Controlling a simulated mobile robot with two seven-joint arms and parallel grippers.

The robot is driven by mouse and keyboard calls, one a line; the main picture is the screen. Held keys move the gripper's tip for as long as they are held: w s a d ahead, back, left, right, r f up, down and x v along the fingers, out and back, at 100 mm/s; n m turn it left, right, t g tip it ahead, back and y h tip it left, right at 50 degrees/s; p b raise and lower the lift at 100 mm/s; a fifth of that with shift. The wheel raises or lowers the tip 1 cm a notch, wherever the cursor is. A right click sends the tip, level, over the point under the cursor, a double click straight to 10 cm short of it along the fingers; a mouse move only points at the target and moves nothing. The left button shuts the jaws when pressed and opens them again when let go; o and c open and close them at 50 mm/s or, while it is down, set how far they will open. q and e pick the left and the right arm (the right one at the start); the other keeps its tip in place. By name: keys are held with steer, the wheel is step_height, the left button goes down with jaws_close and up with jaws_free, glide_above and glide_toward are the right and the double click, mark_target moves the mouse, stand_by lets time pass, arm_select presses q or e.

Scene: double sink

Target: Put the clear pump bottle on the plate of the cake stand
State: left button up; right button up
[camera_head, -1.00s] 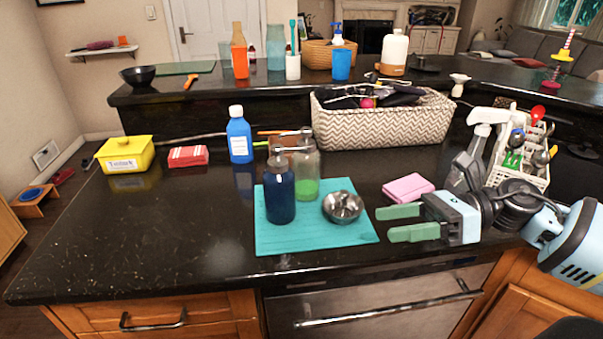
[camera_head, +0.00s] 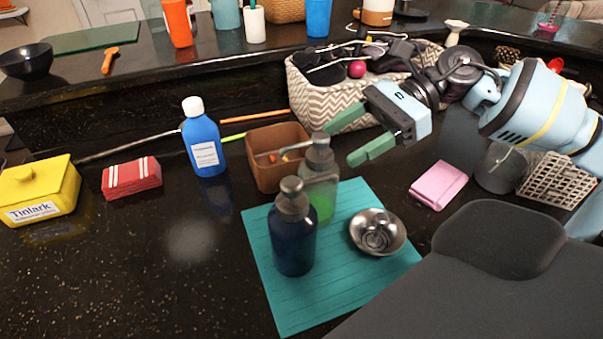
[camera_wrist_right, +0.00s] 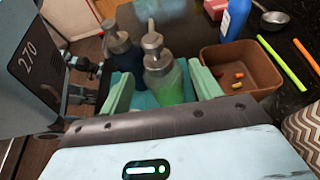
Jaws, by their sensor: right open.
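The clear pump bottle (camera_head: 320,180) with green liquid and a grey pump stands upright at the back of a teal mat (camera_head: 272,300). My right gripper (camera_head: 350,138) is open and empty, just right of the bottle's pump in the head view. In the right wrist view the bottle (camera_wrist_right: 163,82) shows between the two green fingers (camera_wrist_right: 162,92), which do not visibly touch it. I cannot clearly make out a cake stand; a pink base (camera_head: 546,28) at the top right edge is cut off. My left gripper is out of view.
A dark blue pump bottle (camera_head: 294,240) stands close in front-left of the clear one. A metal bowl (camera_head: 378,232) is on the mat's right side. A brown box (camera_head: 262,165) stands right behind, a patterned basket (camera_head: 310,95) further back.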

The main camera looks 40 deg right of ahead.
mark_target(310, 164)
steer(key=shift+s, duration=0.1)
steer(key=shift+s+a, duration=0.1)
steer(key=shift+x, duration=1.2)
steer(key=shift+p+x, duration=0.45)
steer(key=shift+x, duration=1.4)
steer(key=shift+w+a+f, duration=0.25)
steer(key=shift+a+f, duration=0.1)
steer(key=shift+a, duration=0.25)
